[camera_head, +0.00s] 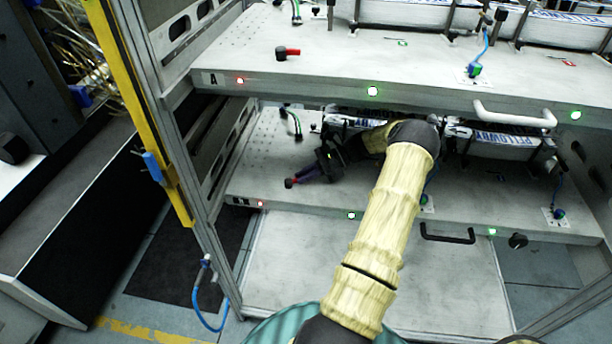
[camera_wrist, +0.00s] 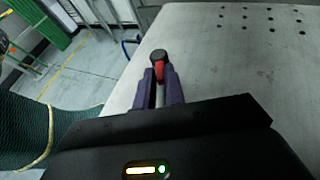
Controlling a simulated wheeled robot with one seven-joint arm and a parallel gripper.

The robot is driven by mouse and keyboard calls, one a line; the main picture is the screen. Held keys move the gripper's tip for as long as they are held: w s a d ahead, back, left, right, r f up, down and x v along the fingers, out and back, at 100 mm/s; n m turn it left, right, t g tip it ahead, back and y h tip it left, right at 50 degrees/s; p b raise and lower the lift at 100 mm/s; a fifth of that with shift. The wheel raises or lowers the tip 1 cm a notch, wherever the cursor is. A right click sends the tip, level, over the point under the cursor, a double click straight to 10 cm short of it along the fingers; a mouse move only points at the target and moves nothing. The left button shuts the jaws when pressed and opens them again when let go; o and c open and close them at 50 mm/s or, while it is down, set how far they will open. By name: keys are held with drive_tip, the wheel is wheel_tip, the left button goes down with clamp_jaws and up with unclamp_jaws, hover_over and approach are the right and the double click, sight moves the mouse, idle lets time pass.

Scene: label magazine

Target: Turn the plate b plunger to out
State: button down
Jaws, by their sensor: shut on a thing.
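Plate B (camera_head: 260,180) is the lower grey plate, with its label partly readable at its front left. Its plunger (camera_head: 290,182), with a black knob and a red part, is near the front left. My gripper (camera_head: 304,176) reaches it from the right. In the wrist view the plunger (camera_wrist: 158,56) stands at the fingertips, its red part between the two purple fingers. My gripper (camera_wrist: 160,80) is shut on it there. The lower part of the plunger is hidden by the fingers.
Plate A (camera_head: 330,70) lies above, with its own plunger (camera_head: 288,53) and a white handle (camera_head: 515,115). A black handle (camera_head: 447,234) is on the front of plate B. A yellow post (camera_head: 140,110) stands left of the rack.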

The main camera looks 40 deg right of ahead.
drive_tip(key=shift+w+d+n+g+y+b, duration=0.1)
drive_tip(key=shift+w+n+g+y+b, duration=0.2)
drive_tip(key=shift+n+g, duration=0.4)
drive_tip(key=shift+w+d+n+g+y+b, duration=0.1)
drive_tip(key=shift+w+n+g+y+b, duration=0.2)
drive_tip(key=shift+n+g, duration=0.35)
drive_tip(key=c, duration=1.5)
unclamp_jaws()
drive_tip(key=shift+r+p, duration=0.1)
drive_tip(key=shift+p, duration=0.2)
